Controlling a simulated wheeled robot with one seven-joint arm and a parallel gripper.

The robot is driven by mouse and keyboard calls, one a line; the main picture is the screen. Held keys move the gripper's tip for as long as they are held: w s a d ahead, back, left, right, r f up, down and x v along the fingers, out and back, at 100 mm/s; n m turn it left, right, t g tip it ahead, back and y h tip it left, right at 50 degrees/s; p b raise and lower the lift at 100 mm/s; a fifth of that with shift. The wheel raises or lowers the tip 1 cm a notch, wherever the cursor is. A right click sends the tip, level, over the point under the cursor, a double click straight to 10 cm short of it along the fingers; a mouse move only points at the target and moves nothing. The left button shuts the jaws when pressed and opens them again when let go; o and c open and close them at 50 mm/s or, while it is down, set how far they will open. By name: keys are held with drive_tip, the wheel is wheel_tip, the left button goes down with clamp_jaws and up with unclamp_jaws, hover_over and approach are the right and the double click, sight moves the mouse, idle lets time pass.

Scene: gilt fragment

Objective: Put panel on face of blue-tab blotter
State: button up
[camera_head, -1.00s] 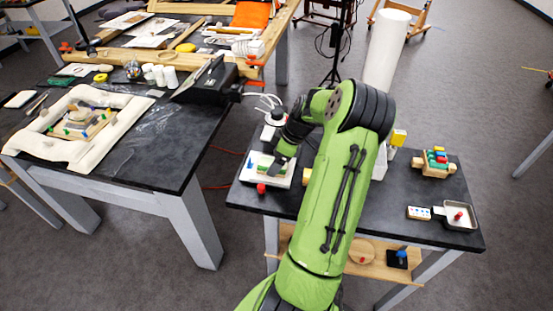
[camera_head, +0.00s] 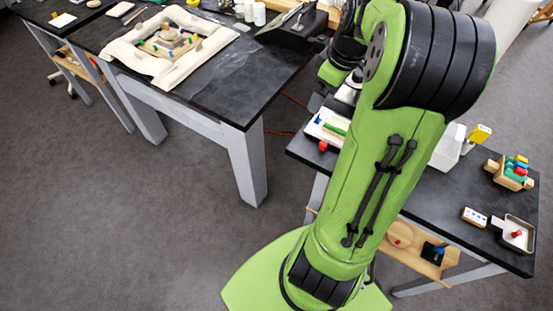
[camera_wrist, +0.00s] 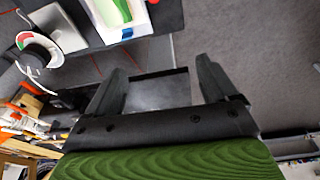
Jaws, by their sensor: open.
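In the head view my arm hides the fingers. A white tray (camera_head: 312,128) with a green piece (camera_head: 337,126) on it lies on the right table, partly behind my arm. The wrist view shows this tray (camera_wrist: 102,26) at its top edge, apart from my fingers, with a small blue tab (camera_wrist: 127,33) on its near edge. A wooden panel-like piece (camera_head: 152,48) with coloured pegs lies inside a pale padded frame on the left table. I cannot tell which is the task's panel.
The pale padded frame (camera_head: 120,52) lies on the left table (camera_head: 205,82). The right table (camera_head: 440,195) holds a wooden rack (camera_head: 494,170) of coloured pieces, a white dotted block (camera_head: 474,217) and a small tray (camera_head: 505,238). Open floor lies between the tables.

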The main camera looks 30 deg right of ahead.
drive_tip(key=s+a+r+m+h, duration=0.1)
drive_tip(key=a+r, duration=0.1)
drive_tip(key=a, duration=0.5)
drive_tip(key=s+a+r+h, duration=0.1)
drive_tip(key=a+r, duration=0.2)
drive_tip(key=a, duration=0.4)
drive_tip(key=s+a+m+t+y, duration=0.1)
drive_tip(key=s+a+m+t, duration=0.2)
drive_tip(key=s+a, duration=0.7)
drive_tip(key=shift+s+a, duration=0.2)
drive_tip(key=shift+s, duration=0.35)
drive_tip(key=shift+r, duration=0.15)
